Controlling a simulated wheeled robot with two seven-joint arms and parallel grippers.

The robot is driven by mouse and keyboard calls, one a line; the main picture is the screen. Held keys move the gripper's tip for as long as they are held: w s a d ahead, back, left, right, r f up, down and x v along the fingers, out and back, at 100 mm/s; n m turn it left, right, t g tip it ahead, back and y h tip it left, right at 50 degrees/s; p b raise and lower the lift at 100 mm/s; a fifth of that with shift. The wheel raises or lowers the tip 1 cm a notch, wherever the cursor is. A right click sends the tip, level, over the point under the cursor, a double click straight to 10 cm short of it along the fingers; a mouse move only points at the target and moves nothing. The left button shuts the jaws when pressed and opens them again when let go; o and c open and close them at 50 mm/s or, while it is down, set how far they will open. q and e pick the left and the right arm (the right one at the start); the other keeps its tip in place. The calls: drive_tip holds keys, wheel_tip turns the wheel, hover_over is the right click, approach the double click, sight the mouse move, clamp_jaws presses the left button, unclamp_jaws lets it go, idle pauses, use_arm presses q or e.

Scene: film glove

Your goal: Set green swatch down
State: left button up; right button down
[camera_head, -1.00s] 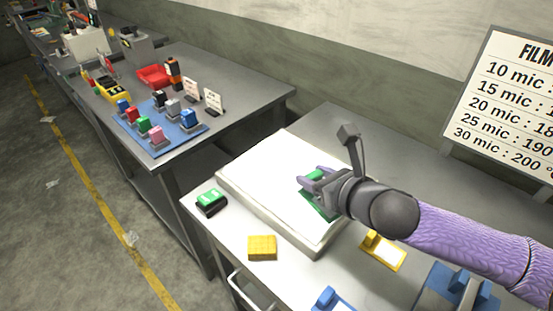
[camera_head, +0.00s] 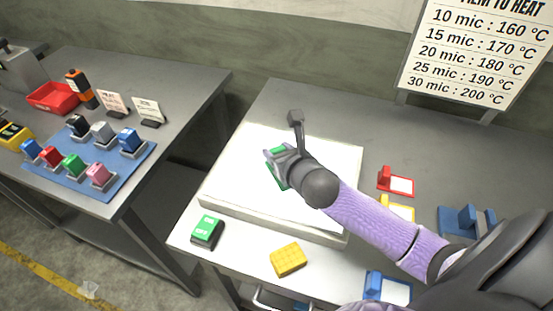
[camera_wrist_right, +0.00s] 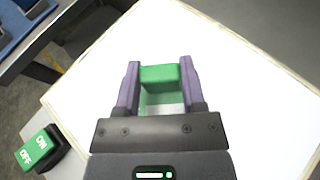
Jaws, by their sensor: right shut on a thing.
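The green swatch (camera_wrist_right: 159,80) shows in the right wrist view as a green block with a flat green and pale part, between the two purple fingers. My right gripper (camera_wrist_right: 159,82) is shut on its block. In the head view the right gripper (camera_head: 272,155) is over the white panel (camera_head: 235,188), and the swatch (camera_head: 277,174) is mostly hidden by the gripper. The swatch is over the panel; I cannot tell whether it touches it. My left gripper is not in view.
A green on/off switch (camera_head: 207,231) and a yellow block (camera_head: 288,260) lie in front of the panel. A blue mat (camera_head: 88,185) with several coloured blocks is on the left table.

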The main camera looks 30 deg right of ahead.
drive_tip(key=shift+f, duration=0.7)
drive_tip(key=shift+r, duration=0.15)
drive_tip(key=shift+c, duration=0.9)
unclamp_jaws()
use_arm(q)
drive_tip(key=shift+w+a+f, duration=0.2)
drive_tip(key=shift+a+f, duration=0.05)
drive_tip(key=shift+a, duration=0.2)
